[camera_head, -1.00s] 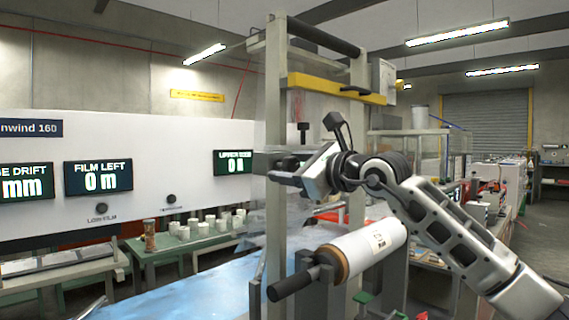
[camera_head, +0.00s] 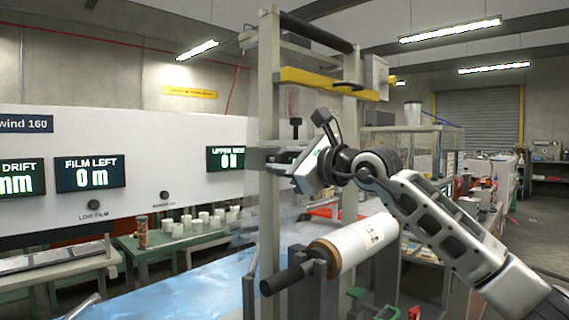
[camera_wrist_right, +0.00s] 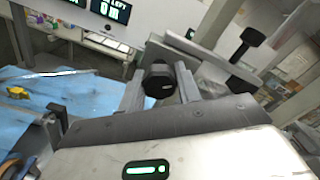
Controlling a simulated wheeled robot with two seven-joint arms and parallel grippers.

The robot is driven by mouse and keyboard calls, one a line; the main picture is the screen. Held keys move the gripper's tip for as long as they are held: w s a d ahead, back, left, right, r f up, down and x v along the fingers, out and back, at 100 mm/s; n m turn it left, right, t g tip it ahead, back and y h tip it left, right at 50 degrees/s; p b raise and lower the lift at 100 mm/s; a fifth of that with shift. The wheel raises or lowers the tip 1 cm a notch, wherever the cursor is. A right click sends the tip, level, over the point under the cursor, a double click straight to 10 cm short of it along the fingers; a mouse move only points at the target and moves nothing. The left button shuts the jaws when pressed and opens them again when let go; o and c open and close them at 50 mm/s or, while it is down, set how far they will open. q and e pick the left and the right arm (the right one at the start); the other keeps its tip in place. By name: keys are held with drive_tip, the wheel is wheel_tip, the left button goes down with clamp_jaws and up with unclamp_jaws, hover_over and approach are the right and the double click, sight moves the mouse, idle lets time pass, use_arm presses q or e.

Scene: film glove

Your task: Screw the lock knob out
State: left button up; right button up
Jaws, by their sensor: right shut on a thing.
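My right gripper (camera_head: 283,166) is at the upright frame, level with the lower crossbar. In the right wrist view a round black knob (camera_wrist_right: 158,81) sits between its two fingers, and the gripper is shut on it. In the head view the gripper and the frame hide this knob. A second black knob on a stem (camera_head: 296,126) stands upright just above the gripper; it also shows in the right wrist view (camera_wrist_right: 250,40), apart from the fingers. My left gripper is not in view.
A film roll (camera_head: 357,243) on a black-ended shaft lies below my right arm. A yellow bar (camera_head: 330,84) crosses the frame above. A blue film sheet (camera_head: 190,288) spreads at the lower left. A green bench (camera_head: 165,242) with several white cups stands behind.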

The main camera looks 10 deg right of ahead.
drive_tip(key=n+b, duration=0.1)
drive_tip(key=n, duration=0.9)
drive_tip(key=shift+r, duration=0.1)
drive_tip(key=shift+n, duration=0.5)
drive_tip(key=o, duration=1)
drive_tip(key=shift+c, duration=0.2)
